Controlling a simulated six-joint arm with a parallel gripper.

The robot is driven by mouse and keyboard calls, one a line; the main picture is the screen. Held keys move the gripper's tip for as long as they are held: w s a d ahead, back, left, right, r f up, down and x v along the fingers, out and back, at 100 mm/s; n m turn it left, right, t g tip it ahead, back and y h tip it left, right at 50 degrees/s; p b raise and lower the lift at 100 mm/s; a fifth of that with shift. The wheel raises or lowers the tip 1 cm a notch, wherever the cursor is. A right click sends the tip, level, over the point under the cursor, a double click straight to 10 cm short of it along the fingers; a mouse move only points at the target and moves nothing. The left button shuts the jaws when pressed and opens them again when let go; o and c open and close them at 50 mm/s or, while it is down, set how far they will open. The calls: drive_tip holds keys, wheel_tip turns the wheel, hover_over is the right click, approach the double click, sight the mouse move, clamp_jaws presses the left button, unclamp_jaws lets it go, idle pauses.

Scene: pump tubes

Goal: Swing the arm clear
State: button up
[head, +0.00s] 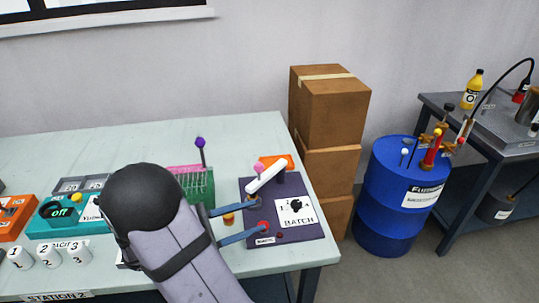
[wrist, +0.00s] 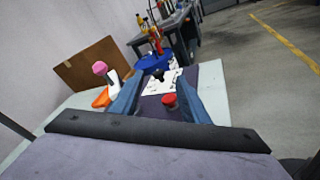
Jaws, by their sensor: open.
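My gripper (head: 259,214) reaches in from the left over the left part of the dark BATCH panel (head: 288,236). Its two blue fingers are apart with nothing held between them. In the head view, one fingertip overlaps the red button (head: 263,226); I cannot tell whether they touch. In the wrist view the red button (wrist: 168,99) shows between the fingers, nearer the right one. The black dial (head: 295,206) is on a white plate. A white lever (head: 268,177) with a pink ball (wrist: 100,67) stands at the panel's back, tilted, on an orange base.
A green crate (head: 197,187) and a purple-topped stick (head: 200,143) stand behind my arm. A teal box (head: 60,214) and white cylinders (head: 48,257) are at left. Cardboard boxes (head: 328,107) and a blue drum (head: 395,210) stand beyond the table's right edge.

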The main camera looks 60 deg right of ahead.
sight(255, 169)
drive_tip(key=w+d+r+n+t+h+p, duration=0.1)
drive_tip(key=w+d, duration=0.1)
drive_tip(key=d, duration=0.1)
drive_tip(key=w+d+r+n+t+h+p, duration=0.1)
drive_tip(key=w+d, duration=0.1)
drive_tip(key=d, duration=0.1)
drive_tip(key=w+d+r+n+p, duration=0.1)
drive_tip(key=w+d+r, duration=0.1)
drive_tip(key=w+d, duration=0.1)
drive_tip(key=shift+d+n+t+h, duration=0.2)
drive_tip(key=shift+n+t+h, duration=0.1)
drive_tip(key=shift+t+h, duration=0.1)
drive_tip(key=shift+w+d+n, duration=0.1)
drive_tip(key=shift+d+n, duration=0.2)
drive_tip(key=shift+d, duration=0.05)
drive_tip(key=shift+p+x, duration=0.85)
drive_tip(key=shift+x, duration=2.85)
drive_tip(key=shift+f, duration=0.1)
clamp_jaws()
